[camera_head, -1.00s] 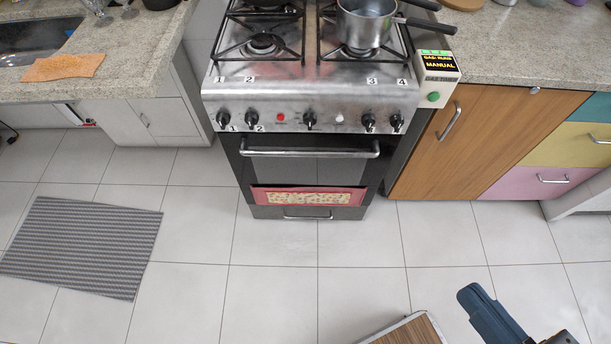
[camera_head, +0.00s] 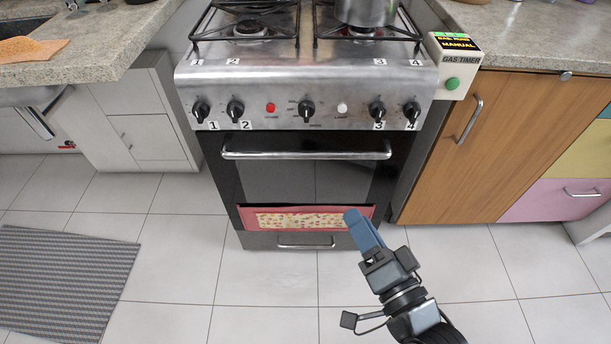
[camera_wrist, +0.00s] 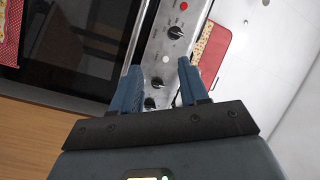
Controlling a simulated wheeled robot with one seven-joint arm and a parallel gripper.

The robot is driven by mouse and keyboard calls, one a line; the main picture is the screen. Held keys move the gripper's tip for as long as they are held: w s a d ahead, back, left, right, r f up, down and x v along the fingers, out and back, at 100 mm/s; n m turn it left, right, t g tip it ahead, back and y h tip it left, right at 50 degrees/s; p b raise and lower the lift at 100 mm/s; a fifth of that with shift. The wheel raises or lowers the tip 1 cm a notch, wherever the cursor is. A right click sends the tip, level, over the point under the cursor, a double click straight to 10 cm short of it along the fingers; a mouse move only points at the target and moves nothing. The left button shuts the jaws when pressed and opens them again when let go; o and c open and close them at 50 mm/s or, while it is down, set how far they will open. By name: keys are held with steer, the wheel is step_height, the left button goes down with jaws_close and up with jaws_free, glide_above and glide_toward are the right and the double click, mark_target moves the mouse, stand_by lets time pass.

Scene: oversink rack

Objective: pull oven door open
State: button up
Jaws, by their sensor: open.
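The oven (camera_head: 310,110) has a dark glass door (camera_head: 275,180), which is shut. A horizontal metal handle (camera_head: 307,154) runs along the door's top, below a row of knobs. My gripper (camera_head: 356,220) is in front of the door's lower right part, below the handle in the picture, with its blue fingers pointing towards the oven. In the wrist view my gripper (camera_wrist: 158,80) is open with nothing between its fingers. The knob panel (camera_wrist: 172,60) shows beyond and between them. The handle (camera_wrist: 137,28) lies ahead, near the left finger, and is not held.
A red patterned panel or cloth (camera_head: 308,217) is at the door's bottom, above a drawer handle (camera_head: 306,245). A wooden cabinet (camera_head: 490,145) stands to the right and a grey cabinet (camera_head: 155,120) to the left. A pot (camera_head: 366,12) is on the stove. Floor is clear beside a grey mat (camera_head: 60,280).

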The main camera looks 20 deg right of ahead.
steer(key=w+f+m+t+b, duration=0.1)
steer(key=w+f+m+b, duration=0.3)
steer(key=w, duration=0.4)
steer(key=m+b, duration=0.2)
steer(key=b, duration=0.1)
glide_toward(307, 158)
steer(key=w, duration=0.3)
steer(key=shift+t, duration=0.3)
steer(key=w, duration=0.4)
steer(key=w+r+p, duration=0.1)
steer(key=w, duration=0.1)
steer(key=shift+w+d, duration=0.1)
steer(key=shift+w, duration=0.8)
steer(key=shift+c, duration=0.3)
jaws_close()
steer(key=shift+s, duration=0.1)
